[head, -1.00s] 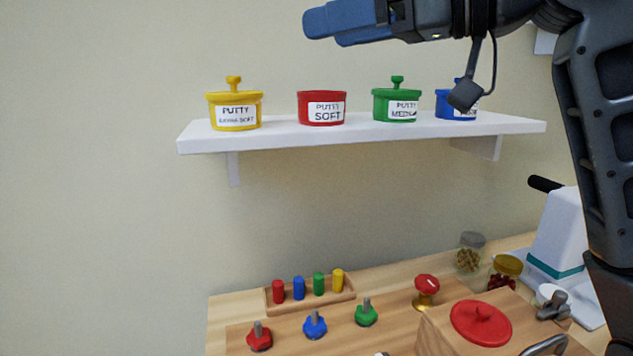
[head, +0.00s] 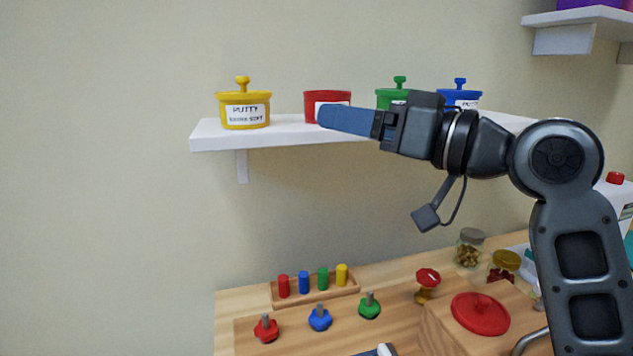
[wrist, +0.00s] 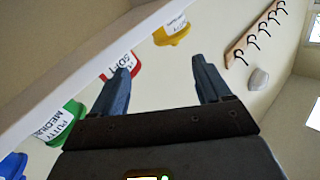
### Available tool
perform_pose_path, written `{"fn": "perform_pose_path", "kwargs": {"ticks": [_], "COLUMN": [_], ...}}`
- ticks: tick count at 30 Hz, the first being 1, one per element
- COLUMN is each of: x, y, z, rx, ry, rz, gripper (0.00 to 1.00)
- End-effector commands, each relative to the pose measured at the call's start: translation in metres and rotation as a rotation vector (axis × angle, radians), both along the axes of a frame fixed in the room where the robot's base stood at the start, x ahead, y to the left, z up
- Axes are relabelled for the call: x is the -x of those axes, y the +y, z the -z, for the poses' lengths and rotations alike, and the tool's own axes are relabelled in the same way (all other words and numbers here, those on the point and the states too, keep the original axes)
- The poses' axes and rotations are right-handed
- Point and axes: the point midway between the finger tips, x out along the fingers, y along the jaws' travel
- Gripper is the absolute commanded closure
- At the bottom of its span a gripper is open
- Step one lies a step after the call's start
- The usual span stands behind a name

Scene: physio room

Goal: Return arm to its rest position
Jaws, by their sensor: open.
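My gripper (head: 322,116) is in front of the wall shelf in the head view, its blue fingers pointing left across the lower part of the red putty pot. In the wrist view my gripper (wrist: 162,75) shows two blue fingers spread apart with nothing between them. My arm rises at the right of the head view and bends left at the elbow. The red putty pot (head: 328,98) has no lid knob and its label is partly hidden. The green pot (head: 392,98) is partly hidden behind my gripper.
The white shelf (head: 215,136) also holds a yellow pot (head: 245,115) and a blue pot (head: 460,95). Below, the table (head: 232,305) bears a peg rack (head: 315,297), several knobs, a red lid (head: 480,313) on a wooden box and jars (head: 470,250). The wall at left is clear.

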Motion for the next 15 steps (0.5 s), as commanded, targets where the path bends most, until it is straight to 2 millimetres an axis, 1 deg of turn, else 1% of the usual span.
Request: {"fn": "perform_pose_path", "kwargs": {"ticks": [1,5,6,8,9,11,12,15], "x": [0.001,0.006,0.008,0.014,0.018,0.026,0.032,0.049], "y": [-0.003,-0.013,-0.017,-0.023,-0.026,-0.032,-0.036,-0.046], "z": [0.021,0.065,0.079,0.099,0.113,0.133,0.147,0.18], "rx": [-0.037,-0.112,-0.131,-0.156,-0.171,-0.19,-0.201,-0.218], "ry": [0.026,0.069,0.082,0.101,0.114,0.132,0.145,0.173], "rz": [0.032,0.126,0.158,0.202,0.233,0.28,0.312,0.389], "gripper": [0.23,0.23,0.23,0.23,0.23,0.23,0.23,0.23]}}
